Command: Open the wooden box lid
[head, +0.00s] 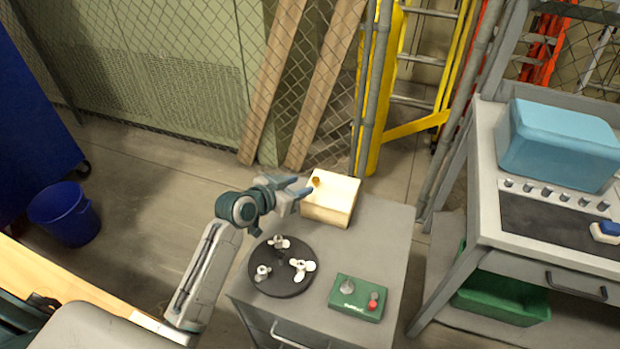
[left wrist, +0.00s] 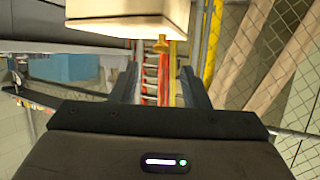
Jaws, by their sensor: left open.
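The wooden box (head: 335,194) is pale cream and stands at the back left of the grey cabinet top. Its lid looks shut. A small brass knob (head: 316,182) sits at its left side. In the left wrist view the box (left wrist: 130,15) fills the top, and the knob (left wrist: 161,47) points down from it. My left gripper (head: 303,188) is open beside the box, close to the knob. In the left wrist view its two fingers (left wrist: 160,85) stand on either side of the knob's line, with no visible contact. My right gripper is not in view.
A dark round plate (head: 282,285) with white propellers and a green control box (head: 357,298) with a red button share the grey cabinet top (head: 385,235). A workbench with a blue case (head: 562,145) stands to the right. A chain-link fence and planks are behind.

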